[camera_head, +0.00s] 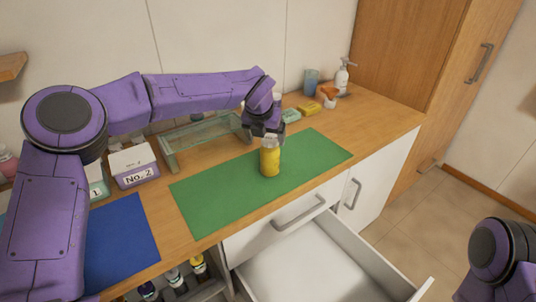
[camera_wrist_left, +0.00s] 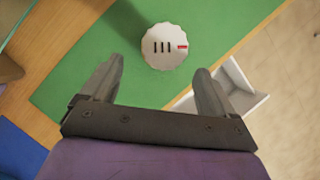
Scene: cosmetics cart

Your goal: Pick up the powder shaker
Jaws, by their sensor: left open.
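The powder shaker (camera_head: 270,160) is a yellow container with a pale top, standing upright on the green mat (camera_head: 217,200). In the left wrist view its round, scalloped white lid (camera_wrist_left: 164,46) shows from above, with dark slots and a small red mark. My left gripper (camera_head: 266,135) is just above and behind the shaker in the head view. In the wrist view the left gripper (camera_wrist_left: 158,78) is open, its two fingers apart, with the lid ahead of the fingertips and nothing between them. My right arm shows only in part at the lower right; its gripper is out of view.
A clear rack (camera_head: 200,140) stands behind the mat. A box labelled No. 2 (camera_head: 135,167) and a blue mat (camera_head: 122,233) are to the left. Sponges, a cup and a pump bottle (camera_head: 342,77) stand at the back right. A white drawer (camera_head: 310,265) is open below.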

